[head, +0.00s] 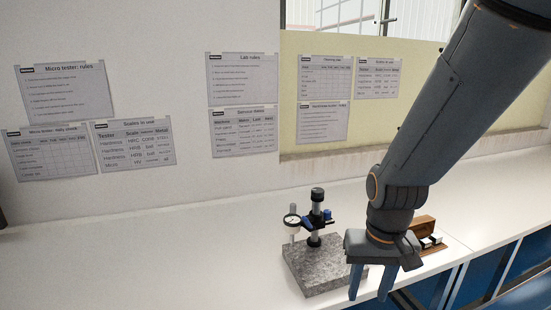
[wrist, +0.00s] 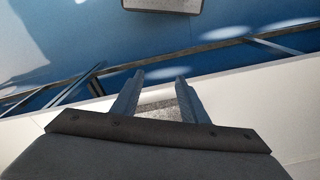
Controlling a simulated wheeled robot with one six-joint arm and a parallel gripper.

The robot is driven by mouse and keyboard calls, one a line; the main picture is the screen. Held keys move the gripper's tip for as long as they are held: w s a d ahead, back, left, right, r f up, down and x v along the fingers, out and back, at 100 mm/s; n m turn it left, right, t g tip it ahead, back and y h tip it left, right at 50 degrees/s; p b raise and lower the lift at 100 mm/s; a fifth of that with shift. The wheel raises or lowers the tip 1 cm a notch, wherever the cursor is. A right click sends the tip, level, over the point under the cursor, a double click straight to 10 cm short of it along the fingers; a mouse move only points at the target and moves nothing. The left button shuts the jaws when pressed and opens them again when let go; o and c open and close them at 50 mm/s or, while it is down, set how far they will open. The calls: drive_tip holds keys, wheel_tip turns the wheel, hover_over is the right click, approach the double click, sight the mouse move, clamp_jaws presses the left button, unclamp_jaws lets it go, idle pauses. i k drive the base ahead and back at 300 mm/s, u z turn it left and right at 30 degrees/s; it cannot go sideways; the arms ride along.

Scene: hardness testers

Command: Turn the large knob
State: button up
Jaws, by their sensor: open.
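A dial gauge stand with a grey granite base (head: 317,270) is on the white bench, left of my gripper in the head view. Its dark upright post carries a blue knob (head: 327,214) on the right side, and a round white dial gauge (head: 292,221) hangs at the left. I cannot tell for sure which part is the large knob. My gripper (head: 369,294) points down, open and empty, right of the base and apart from the knob. In the wrist view my gripper (wrist: 160,80) shows two spread fingers, with a speckled grey patch between them, probably the granite; no knob shows there.
An open brown wooden case (head: 425,229) lies on the bench behind my gripper. The white bench (head: 150,255) is clear to the left. Blue cabinets and the bench's front edge are at the lower right. Paper sheets hang on the wall.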

sight(316, 192)
drive_tip(key=k, duration=0.45)
drive_tip(key=z, duration=0.9)
drive_tip(key=i, duration=1.7)
drive_tip(key=u, duration=2.15)
